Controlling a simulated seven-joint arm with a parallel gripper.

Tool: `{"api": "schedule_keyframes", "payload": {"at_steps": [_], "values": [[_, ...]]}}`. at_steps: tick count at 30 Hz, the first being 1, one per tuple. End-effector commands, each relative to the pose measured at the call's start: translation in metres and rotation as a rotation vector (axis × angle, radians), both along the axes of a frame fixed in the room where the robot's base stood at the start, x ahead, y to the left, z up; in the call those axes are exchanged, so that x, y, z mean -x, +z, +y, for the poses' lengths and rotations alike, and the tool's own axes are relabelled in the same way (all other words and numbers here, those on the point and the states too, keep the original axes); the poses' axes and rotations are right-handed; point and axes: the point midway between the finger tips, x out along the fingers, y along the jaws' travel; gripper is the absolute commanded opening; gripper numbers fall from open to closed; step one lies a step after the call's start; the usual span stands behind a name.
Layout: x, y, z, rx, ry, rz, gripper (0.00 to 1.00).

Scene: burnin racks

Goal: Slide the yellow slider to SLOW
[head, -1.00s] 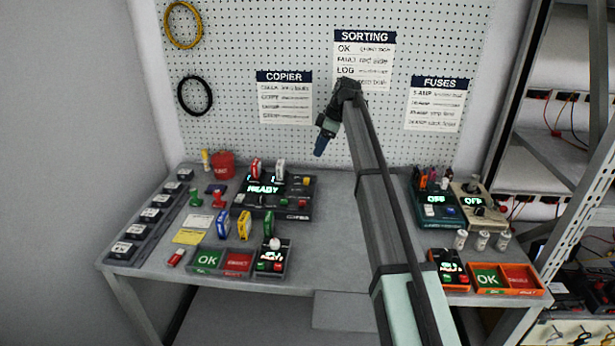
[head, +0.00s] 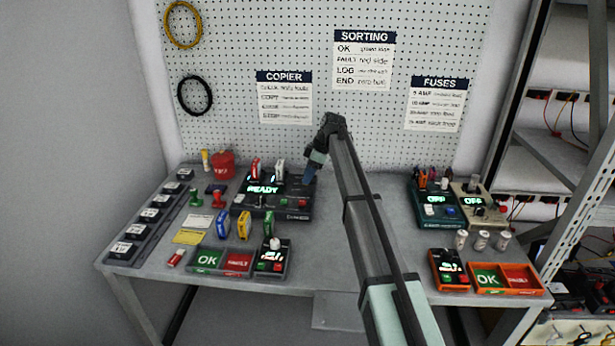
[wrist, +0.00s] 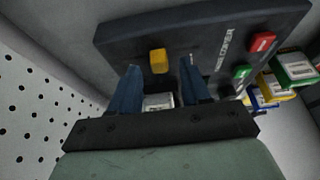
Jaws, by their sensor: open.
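The yellow slider (wrist: 158,60) is a small block on the top of the dark copier box (wrist: 110,35), near its edge in the wrist view. My gripper (wrist: 160,65) is open, with its two blue fingers apart. In the picture the slider appears between and just past the fingertips; I cannot tell how far above it they are. In the head view my gripper (head: 310,176) is over the right end of the copier box (head: 296,205) and hides the slider there. The slider's SLOW mark is not readable.
Red (wrist: 262,42) and green (wrist: 241,71) buttons sit on the same box. A white-labelled block (wrist: 158,101) shows between my fingers. Upright cartridges (head: 243,225) stand in front of the box. The bench middle, right of the box, is clear.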

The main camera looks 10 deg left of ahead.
Motion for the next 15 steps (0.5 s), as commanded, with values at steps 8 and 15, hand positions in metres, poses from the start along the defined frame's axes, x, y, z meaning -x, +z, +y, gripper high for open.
{"api": "schedule_keyframes", "payload": {"at_steps": [8,15], "values": [[0.0002,-0.0114,0.0046,0.000,0.000,0.000,0.47],[0.0001,-0.0114,0.0048,0.000,0.000,0.000,0.46]]}}
